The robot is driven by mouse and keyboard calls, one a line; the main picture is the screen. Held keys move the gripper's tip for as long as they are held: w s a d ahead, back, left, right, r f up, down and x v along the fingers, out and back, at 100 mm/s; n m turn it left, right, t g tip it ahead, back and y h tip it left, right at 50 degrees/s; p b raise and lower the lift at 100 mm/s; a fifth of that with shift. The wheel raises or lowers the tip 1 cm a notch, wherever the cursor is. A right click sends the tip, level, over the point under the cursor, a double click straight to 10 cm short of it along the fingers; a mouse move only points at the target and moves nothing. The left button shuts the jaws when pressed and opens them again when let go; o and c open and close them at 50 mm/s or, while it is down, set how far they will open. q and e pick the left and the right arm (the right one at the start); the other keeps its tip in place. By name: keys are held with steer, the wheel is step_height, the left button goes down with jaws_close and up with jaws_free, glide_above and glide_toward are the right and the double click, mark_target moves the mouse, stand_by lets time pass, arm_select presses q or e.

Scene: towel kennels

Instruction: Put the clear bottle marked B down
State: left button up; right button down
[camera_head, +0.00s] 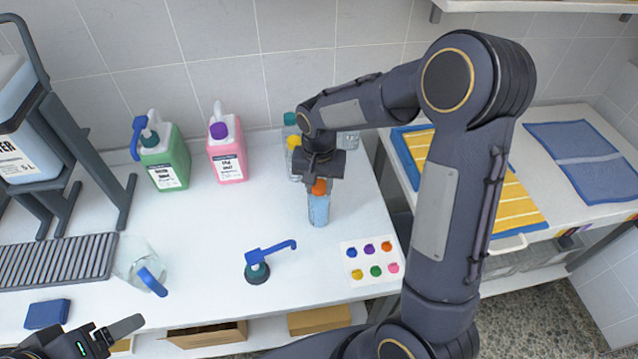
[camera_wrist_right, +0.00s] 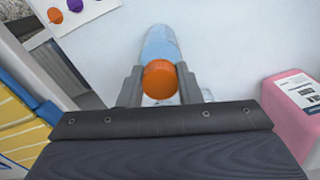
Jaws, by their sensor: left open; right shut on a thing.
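A clear bottle (camera_head: 319,210) with light blue liquid and an orange cap is upright under my right gripper (camera_head: 320,182). In the right wrist view the fingers of my right gripper (camera_wrist_right: 160,84) are closed on the sides of the orange cap (camera_wrist_right: 159,79), with the bottle (camera_wrist_right: 160,43) below. No letter B is readable on it. I cannot tell whether its base touches the white counter (camera_head: 215,230). My left gripper (camera_head: 112,335) is open and empty at the lower left.
A green jug (camera_head: 165,160) and a pink jug (camera_head: 228,155) stand at the back. More bottles stand partly hidden behind my right arm. A blue pump head (camera_head: 262,262), a clear pitcher (camera_head: 135,265) and a colour-dot card (camera_head: 370,262) are on the counter. Its middle is clear.

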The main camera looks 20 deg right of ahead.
steer(key=c, duration=1)
jaws_free()
steer(key=shift+f, duration=0.1)
steer(key=shift+c, duration=0.2)
step_height(320, 180, up, 12)
steer(key=s+a+n+t+y, duration=0.1)
steer(key=s+n+t+y, duration=0.2)
steer(key=s, duration=1.9)
steer(key=n+t, duration=0.1)
steer(key=t, duration=0.1)
steer(key=shift+a+n+t+y, duration=0.2)
steer(key=shift+n+t+y, duration=0.1)
steer(key=shift+y, duration=0.1)
steer(key=shift+s+r, duration=0.1)
steer(key=shift+r, duration=0.1)
